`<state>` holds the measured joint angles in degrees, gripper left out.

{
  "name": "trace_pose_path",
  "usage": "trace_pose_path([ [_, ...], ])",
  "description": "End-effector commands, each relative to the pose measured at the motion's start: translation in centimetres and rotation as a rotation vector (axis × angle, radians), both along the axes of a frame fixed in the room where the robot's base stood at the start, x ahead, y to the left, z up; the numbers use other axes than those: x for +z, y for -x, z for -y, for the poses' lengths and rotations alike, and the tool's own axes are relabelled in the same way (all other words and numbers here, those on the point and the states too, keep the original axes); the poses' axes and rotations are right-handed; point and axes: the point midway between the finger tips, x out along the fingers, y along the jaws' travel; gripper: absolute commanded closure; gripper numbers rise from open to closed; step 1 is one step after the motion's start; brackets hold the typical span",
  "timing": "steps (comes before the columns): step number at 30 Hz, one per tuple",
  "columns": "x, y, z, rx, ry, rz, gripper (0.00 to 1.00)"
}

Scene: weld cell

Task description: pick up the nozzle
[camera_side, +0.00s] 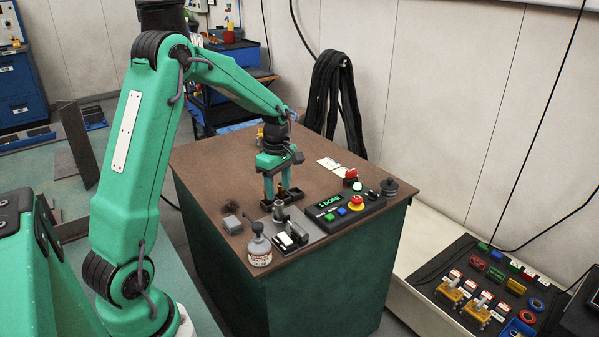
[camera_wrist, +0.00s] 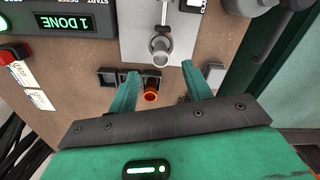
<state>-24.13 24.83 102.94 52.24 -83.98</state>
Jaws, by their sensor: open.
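A small copper-orange nozzle (camera_wrist: 151,95) shows round end-on in the wrist view, between the fingers of my gripper (camera_wrist: 160,72) and closer to the left one. The gripper is open, with a finger on either side. In the side view my gripper (camera_side: 277,196) points down over the table, its fingers low near a black tray (camera_side: 295,196). The nozzle is a small brownish shape there, partly hidden by the fingers. In the wrist view the black tray (camera_wrist: 108,76) lies beside and beyond the nozzle. Whether a finger touches the nozzle I cannot tell.
A metal post fixture (camera_wrist: 160,45) stands on a grey plate (camera_side: 308,234) close to the fingers. A control box (camera_side: 343,208) with a green display is to the right.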

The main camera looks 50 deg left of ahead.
Motion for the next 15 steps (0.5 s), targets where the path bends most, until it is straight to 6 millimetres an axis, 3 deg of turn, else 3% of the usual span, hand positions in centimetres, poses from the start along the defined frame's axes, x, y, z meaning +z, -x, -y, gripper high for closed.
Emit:
trace_pose_path([
  [15,-2.2,0.1,0.2,-0.002,0.001,-0.003,0.50],
])
